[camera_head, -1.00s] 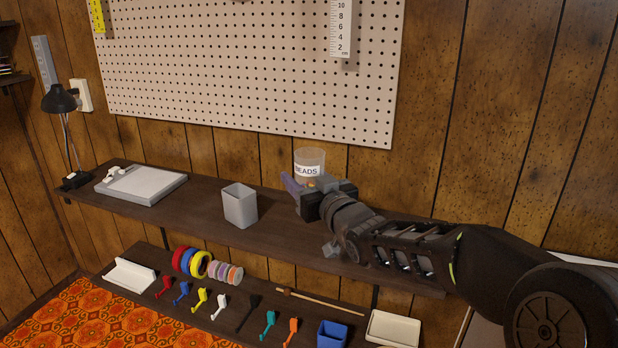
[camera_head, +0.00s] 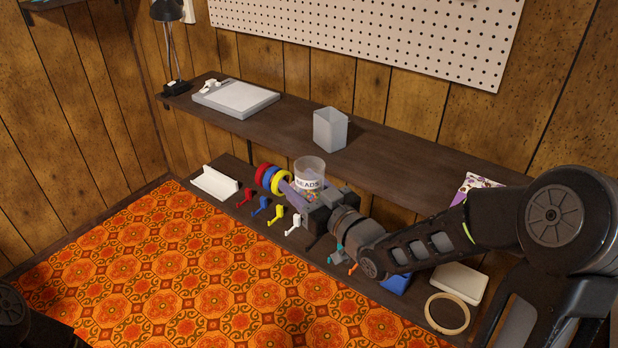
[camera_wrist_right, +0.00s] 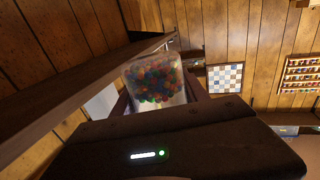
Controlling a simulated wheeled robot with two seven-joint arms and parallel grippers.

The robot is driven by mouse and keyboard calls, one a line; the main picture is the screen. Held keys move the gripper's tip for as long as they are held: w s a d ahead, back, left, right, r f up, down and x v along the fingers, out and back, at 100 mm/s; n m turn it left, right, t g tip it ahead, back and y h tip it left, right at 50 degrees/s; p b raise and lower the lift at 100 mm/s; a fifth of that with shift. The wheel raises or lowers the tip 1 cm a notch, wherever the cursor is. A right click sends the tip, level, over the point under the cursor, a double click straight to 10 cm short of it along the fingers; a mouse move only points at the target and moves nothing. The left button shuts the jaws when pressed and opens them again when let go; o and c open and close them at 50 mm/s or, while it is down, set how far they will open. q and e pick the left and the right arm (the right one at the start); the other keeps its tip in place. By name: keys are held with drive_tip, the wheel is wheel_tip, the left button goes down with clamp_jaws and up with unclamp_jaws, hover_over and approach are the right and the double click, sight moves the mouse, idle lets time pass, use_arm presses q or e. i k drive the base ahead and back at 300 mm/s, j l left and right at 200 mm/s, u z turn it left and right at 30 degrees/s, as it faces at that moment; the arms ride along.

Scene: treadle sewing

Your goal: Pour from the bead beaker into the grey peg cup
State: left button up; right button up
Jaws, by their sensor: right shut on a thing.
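The bead beaker (camera_head: 309,170) is a clear cup with a white BEADS label and coloured beads in its lower part. My right gripper (camera_head: 309,195) is shut on it and holds it about upright, in front of the long shelf. In the right wrist view the beaker (camera_wrist_right: 154,80) sits between the two fingers, with many coloured beads inside. The grey peg cup (camera_head: 329,131) stands upright on the long shelf, behind the beaker and apart from it. Its inside bottom is hidden. My left gripper is out of view.
The long dark shelf (camera_head: 288,124) also bears a grey-white tray (camera_head: 236,98) and a black lamp (camera_head: 170,50). A lower shelf holds tape rolls (camera_head: 270,178), coloured hooks (camera_head: 277,214), a blue bin (camera_head: 396,283) and a white tray (camera_head: 458,282). The shelf around the cup is clear.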

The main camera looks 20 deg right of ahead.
sight(330, 126)
drive_tip(key=i+j+z, duration=0.2)
drive_tip(key=j, duration=0.35)
drive_tip(key=j+z, duration=0.2)
drive_tip(key=j, duration=0.3)
drive_tip(key=i+j+z, duration=0.2)
drive_tip(key=j, duration=0.4)
drive_tip(key=i+j, duration=0.1)
drive_tip(key=i, duration=0.3)
